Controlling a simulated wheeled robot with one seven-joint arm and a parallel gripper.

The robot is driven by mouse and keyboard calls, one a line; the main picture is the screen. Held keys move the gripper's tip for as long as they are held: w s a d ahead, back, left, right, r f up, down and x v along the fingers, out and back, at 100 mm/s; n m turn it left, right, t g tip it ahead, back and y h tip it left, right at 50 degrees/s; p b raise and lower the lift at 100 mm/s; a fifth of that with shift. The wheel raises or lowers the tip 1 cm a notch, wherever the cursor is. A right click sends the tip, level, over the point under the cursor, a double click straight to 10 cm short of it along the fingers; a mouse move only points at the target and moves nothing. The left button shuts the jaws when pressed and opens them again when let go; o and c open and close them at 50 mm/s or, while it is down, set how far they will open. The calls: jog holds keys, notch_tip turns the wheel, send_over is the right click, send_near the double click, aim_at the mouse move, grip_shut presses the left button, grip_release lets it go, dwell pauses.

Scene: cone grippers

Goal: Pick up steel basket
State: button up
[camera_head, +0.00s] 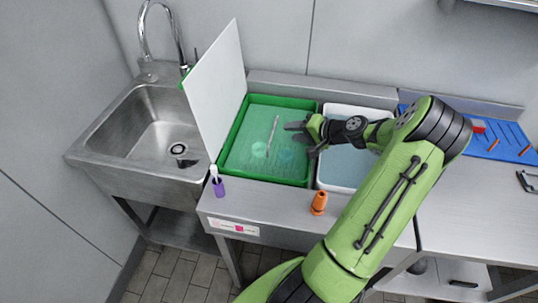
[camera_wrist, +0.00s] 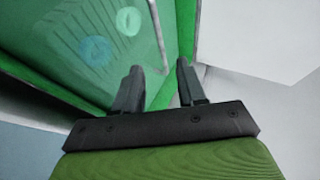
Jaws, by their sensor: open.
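My gripper (camera_head: 297,132) is open and empty, with its dark fingers over the right part of the green tub (camera_head: 232,140). In the wrist view, the two fingers of my gripper (camera_wrist: 158,70) stand apart near the tub's green rim (camera_wrist: 188,30). The tub holds greenish liquid. A thin grey bar (camera_head: 272,133) slants across it, and pale round shapes (camera_head: 260,150) show in it; I cannot tell whether the bar is part of a basket. In the wrist view, fine ridged lines (camera_wrist: 122,50) show beside round shapes (camera_wrist: 95,50). No steel basket is clearly recognisable.
A white board (camera_head: 218,85) stands upright left of the tub, by the steel sink (camera_head: 150,125). A white tub (camera_head: 345,168) with bluish liquid is to the right, partly behind my arm. A purple cup (camera_head: 218,187) and orange object (camera_head: 319,203) stand at the front edge.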

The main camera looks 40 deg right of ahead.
aim_at(273, 129)
jog(key=b+x, duration=0.1)
jog(key=x, duration=0.9)
jog(key=shift+w+d+b, duration=0.1)
jog(key=shift+w+b, duration=0.2)
jog(key=shift+s, duration=0.1)
jog(key=shift+c, duration=0.3)
grip_shut()
dwell(0.4)
